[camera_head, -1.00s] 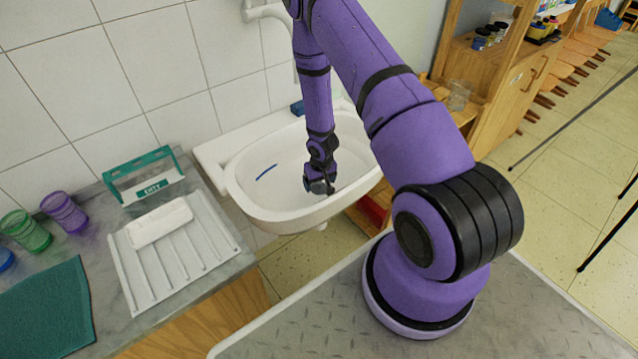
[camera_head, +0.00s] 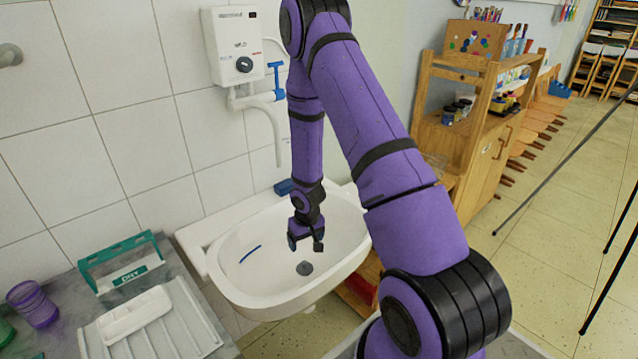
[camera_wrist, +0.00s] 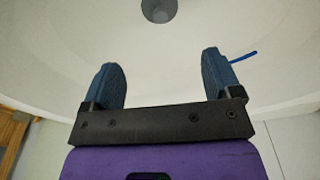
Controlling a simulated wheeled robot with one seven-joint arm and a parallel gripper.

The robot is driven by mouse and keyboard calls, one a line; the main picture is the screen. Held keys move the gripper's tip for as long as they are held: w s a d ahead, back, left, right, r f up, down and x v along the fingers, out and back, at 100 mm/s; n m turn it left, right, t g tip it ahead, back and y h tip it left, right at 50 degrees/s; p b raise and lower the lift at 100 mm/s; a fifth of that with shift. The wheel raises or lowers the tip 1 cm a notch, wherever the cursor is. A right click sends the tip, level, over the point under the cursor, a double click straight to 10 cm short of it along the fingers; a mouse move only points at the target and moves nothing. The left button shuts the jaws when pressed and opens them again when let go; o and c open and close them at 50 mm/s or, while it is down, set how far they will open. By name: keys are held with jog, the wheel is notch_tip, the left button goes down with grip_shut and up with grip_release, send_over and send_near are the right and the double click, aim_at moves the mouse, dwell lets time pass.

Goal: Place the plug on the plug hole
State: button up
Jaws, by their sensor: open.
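A dark grey round piece (camera_head: 305,268) lies in the bottom of the white sink basin (camera_head: 345,262). It also shows at the top edge of the wrist view (camera_wrist: 159,9). It looks like the plug at the drain, but I cannot tell the plug from the plug hole, or whether it is seated. My gripper (camera_head: 305,245) hangs over the basin, above and behind this piece in the head view. In the wrist view my gripper (camera_wrist: 163,75) has its two blue-grey fingers wide apart with nothing between them.
A thin blue object (camera_head: 250,254) lies on the basin's left side. A blue block (camera_head: 284,187) sits on the back rim. A white water heater (camera_head: 233,45) and its pipe (camera_head: 277,135) are on the wall behind. A drying tray (camera_head: 150,338) is at left.

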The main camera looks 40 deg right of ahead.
jog(key=s+a+r+t+h, duration=0.1)
jog(key=a+r, duration=0.1)
jog(key=r, duration=1.3)
jog(key=s+a+r+t, duration=0.1)
jog(key=a+r, duration=0.2)
jog(key=r, duration=1.2)
jog(key=s+a+r+n+t, duration=0.1)
jog(key=s+a+r, duration=0.3)
jog(key=s+r, duration=0.5)
jog(key=s+a+r+n+y, duration=0.1)
jog(key=s+a+r, duration=0.3)
jog(key=s+r, duration=0.4)
jog(key=s, duration=0.6)
jog(key=shift+r+t, duration=0.35)
jog(key=shift+t, duration=0.05)
